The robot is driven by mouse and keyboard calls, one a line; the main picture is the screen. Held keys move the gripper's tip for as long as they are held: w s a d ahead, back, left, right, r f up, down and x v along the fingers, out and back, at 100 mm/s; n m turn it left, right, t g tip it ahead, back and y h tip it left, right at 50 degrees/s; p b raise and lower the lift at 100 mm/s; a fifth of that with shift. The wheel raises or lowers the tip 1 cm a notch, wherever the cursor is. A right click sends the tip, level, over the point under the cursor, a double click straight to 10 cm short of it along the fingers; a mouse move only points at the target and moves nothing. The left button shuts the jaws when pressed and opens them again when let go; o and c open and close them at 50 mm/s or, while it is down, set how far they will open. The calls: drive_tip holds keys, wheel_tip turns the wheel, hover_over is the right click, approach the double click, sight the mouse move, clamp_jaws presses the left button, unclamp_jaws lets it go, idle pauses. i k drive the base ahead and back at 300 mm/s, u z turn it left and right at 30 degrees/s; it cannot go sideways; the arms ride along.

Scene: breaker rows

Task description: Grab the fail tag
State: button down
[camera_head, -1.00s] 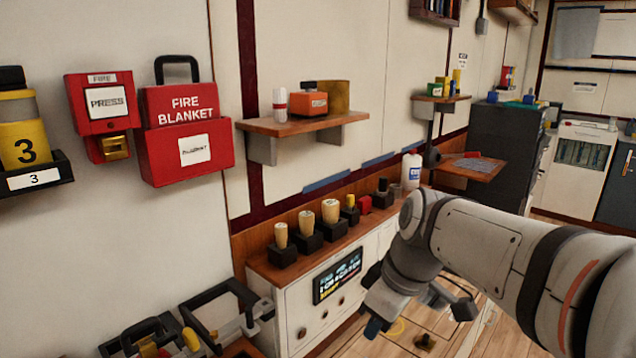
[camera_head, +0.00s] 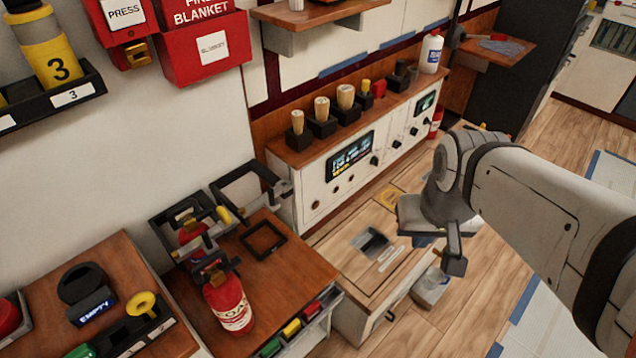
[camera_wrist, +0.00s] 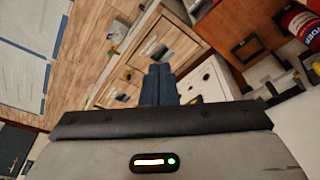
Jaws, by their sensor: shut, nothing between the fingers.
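No tag that I can read as the fail tag shows. Small green (camera_head: 270,348), yellow (camera_head: 292,328) and red (camera_head: 312,308) pieces sit in dark slots along the wooden table's front edge in the head view; I cannot tell whether one is it. My gripper shows in the wrist view with its blue fingers (camera_wrist: 159,76) together and nothing between them. In the head view it hangs over the floor, right of the table and apart from these pieces, its fingers mostly hidden behind my wrist.
A red extinguisher (camera_head: 228,302) stands on the wooden table (camera_head: 275,277), near black frames. A low wooden-topped cabinet (camera_head: 345,262) stands to its right. A white cabinet with several knobs (camera_head: 318,182) lines the wall. A grey box (camera_head: 430,287) lies on the floor. Open floor lies right.

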sight(313, 311)
drive_tip(key=u, duration=2.15)
drive_tip(key=k, duration=1.55)
drive_tip(key=z, duration=0.5)
drive_tip(key=i, duration=1)
drive_tip(key=z, duration=0.05)
